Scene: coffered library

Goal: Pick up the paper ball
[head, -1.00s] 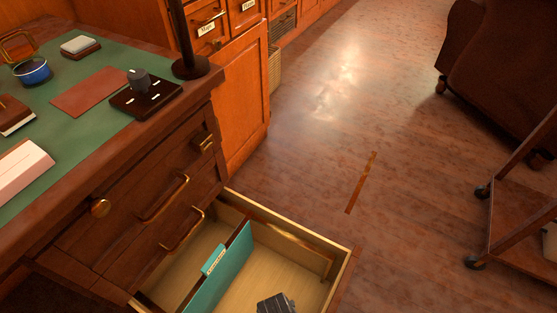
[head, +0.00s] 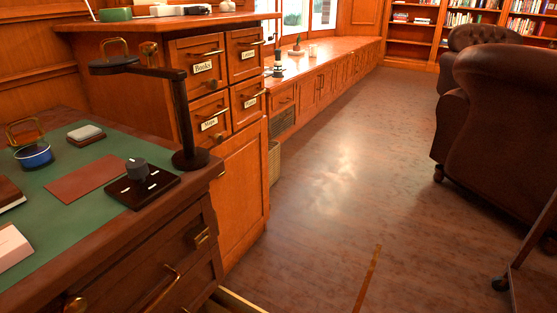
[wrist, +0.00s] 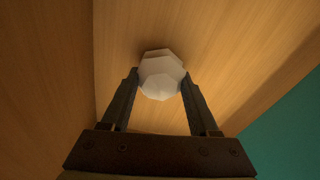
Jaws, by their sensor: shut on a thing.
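In the wrist view, a white faceted paper ball (wrist: 161,77) sits between the two fingertips of my gripper (wrist: 160,86). The fingers are shut on it from both sides. I cannot tell if the ball still touches the wood. The head view shows neither my gripper nor the ball; only an edge of the open drawer (head: 236,303) shows at the bottom.
The desk (head: 50,199) with a black lamp (head: 184,120) stands at the left, beside a labelled cabinet (head: 232,160). A brown armchair (head: 500,130) and a cart's leg are at the right. The floor (head: 330,200) between is open.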

